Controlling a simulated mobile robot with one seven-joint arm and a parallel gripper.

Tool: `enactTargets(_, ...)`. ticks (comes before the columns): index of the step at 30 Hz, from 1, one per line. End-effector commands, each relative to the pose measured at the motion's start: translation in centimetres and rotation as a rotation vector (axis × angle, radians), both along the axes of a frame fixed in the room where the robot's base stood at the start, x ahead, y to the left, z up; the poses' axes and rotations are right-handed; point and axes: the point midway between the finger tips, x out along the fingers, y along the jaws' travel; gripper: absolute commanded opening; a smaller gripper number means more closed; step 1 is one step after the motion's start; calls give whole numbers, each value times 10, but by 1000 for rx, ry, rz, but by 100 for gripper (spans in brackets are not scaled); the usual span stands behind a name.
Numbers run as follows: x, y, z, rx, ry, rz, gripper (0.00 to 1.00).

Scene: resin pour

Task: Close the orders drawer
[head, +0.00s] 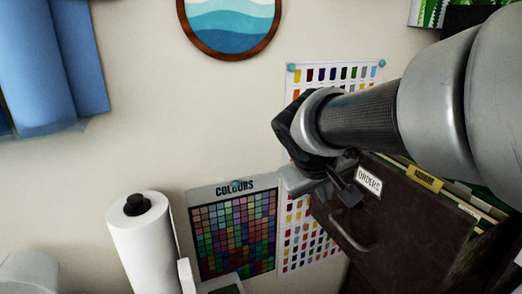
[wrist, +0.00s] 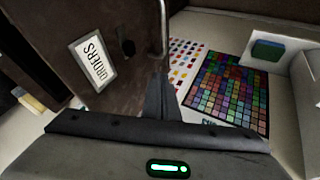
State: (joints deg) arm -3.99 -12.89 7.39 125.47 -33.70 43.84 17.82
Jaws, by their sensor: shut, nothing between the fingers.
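The orders drawer (head: 405,228) stands open at the right of the head view, with a dark brown front and yellow-tabbed folders (head: 425,178) showing over its top edge. Its white ORDERS label (head: 368,181) is near the upper left corner, and a metal bar handle (head: 352,238) is below. In the wrist view the drawer front (wrist: 130,75) fills the upper left, with the label (wrist: 92,60) and handle (wrist: 163,28). My gripper (head: 350,192) is shut and empty, in front of the drawer's label end. Its fingers (wrist: 162,98) appear close to the front; I cannot tell whether they touch.
A COLOURS chart (head: 235,232) and a colour swatch poster (head: 300,240) are on the wall behind. A white paper roll (head: 145,245) stands at lower left. A round wave picture (head: 228,25) hangs above, with blue cloth (head: 55,70) at left.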

Motion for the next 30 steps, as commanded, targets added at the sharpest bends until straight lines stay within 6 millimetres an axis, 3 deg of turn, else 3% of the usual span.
enactTargets(1, 5, -4, -13, 0, 6, -1, 0)
enactTargets(8, 30, -20, -51, 0, 5, -2, 0)
enactTargets(16, 42, -52, -48, 1, 1, -3, 0)
enactTargets(30, 45, -57, -48, 1, 0, -1, 0)
